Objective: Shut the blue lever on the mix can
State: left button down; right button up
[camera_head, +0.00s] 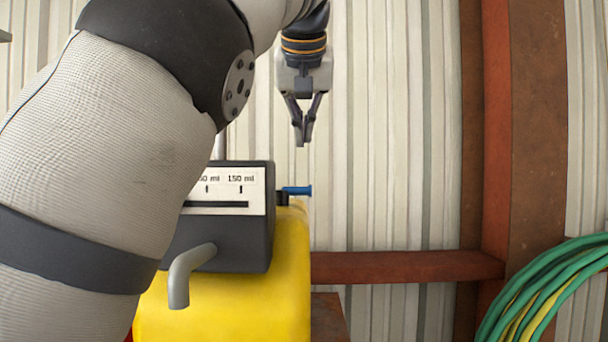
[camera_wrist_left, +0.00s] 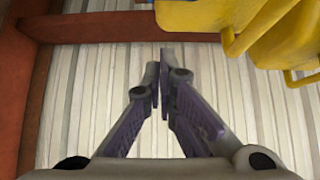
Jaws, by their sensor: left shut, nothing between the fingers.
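The mix can (camera_head: 285,290) is a yellow container with a dark grey measuring box (camera_head: 225,250) on it. The box has a white scale marked in ml and a grey spout. The blue lever (camera_head: 297,190) sticks out to the right from behind the box, lying about level. My left gripper (camera_head: 303,138) is shut and empty, pointing down above the lever and apart from it. In the left wrist view its fingers (camera_wrist_left: 158,75) are together with nothing between them. The lever does not show there. My right gripper is not in view.
My left arm hides the can's left side. Behind is a corrugated metal wall (camera_head: 390,130) with rusty red steel beams (camera_head: 400,266). A coiled green and yellow hose (camera_head: 550,290) hangs at the lower right. Yellow parts (camera_wrist_left: 225,15) show at the wrist view's upper right.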

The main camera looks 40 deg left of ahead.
pick_arm(q)
jog(key=shift+s+d+r, duration=0.1)
jog(key=shift+s, duration=0.1)
jog(key=shift+w, duration=0.1)
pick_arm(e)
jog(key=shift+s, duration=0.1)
pick_arm(q)
jog(key=b+x, duration=0.1)
jog(key=x, duration=0.9)
jog(key=shift+f, duration=0.2)
jog(key=s+d, duration=0.1)
jog(key=s+d+p, duration=0.1)
jog(key=shift+s+r, duration=0.25)
jog(key=shift+s, duration=0.1)
jog(key=shift+s+d+f, duration=0.15)
jog(key=shift+s+d, duration=0.1)
jog(key=shift+s, duration=0.05)
jog(key=shift+w+f, duration=0.15)
jog(key=shift+f, duration=0.2)
